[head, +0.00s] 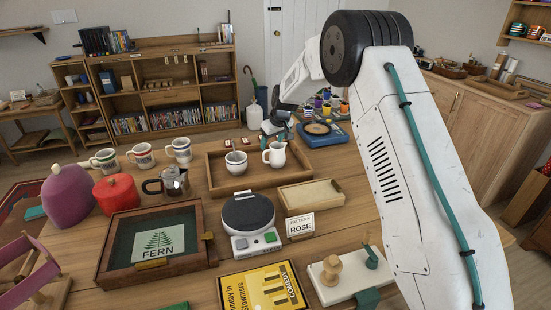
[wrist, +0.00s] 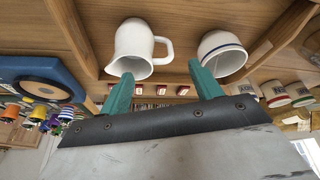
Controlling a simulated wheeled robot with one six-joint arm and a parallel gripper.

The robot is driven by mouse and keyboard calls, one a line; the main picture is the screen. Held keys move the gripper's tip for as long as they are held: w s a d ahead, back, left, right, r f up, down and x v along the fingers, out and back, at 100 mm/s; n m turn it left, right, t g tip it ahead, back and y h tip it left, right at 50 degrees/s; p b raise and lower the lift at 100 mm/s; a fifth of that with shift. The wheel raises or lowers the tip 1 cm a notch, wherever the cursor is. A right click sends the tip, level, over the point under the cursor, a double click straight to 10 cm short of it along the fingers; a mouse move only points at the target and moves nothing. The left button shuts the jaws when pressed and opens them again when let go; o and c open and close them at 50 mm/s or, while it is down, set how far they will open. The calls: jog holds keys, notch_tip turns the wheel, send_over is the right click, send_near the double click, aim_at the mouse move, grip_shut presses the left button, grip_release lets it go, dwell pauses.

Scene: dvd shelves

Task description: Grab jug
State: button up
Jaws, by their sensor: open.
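The white jug (head: 276,155) stands upright in a wooden tray (head: 214,178) on the table, with its handle on the left in the head view. In the wrist view the jug (wrist: 133,48) appears upside down, with its handle to the right. My gripper (head: 272,131) is just behind and above the jug in the head view. In the wrist view its two teal fingers (wrist: 163,88) are spread apart with nothing between them. The left fingertip overlaps the jug's rim in the picture; whether it touches cannot be told.
A white cup with a blue band (head: 236,163) stands left of the jug in the tray. A kitchen scale (head: 248,213) and a shallow wooden box (head: 310,194) are in front. A blue device (head: 322,136) is behind at right. A moka pot (head: 174,183) is at left.

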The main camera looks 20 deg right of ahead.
aim_at(268, 151)
jog(key=x, duration=0.8)
jog(key=shift+a, duration=0.15)
jog(key=c, duration=1.2)
jog(key=shift+c, duration=0.7)
jog(key=shift+w, duration=0.1)
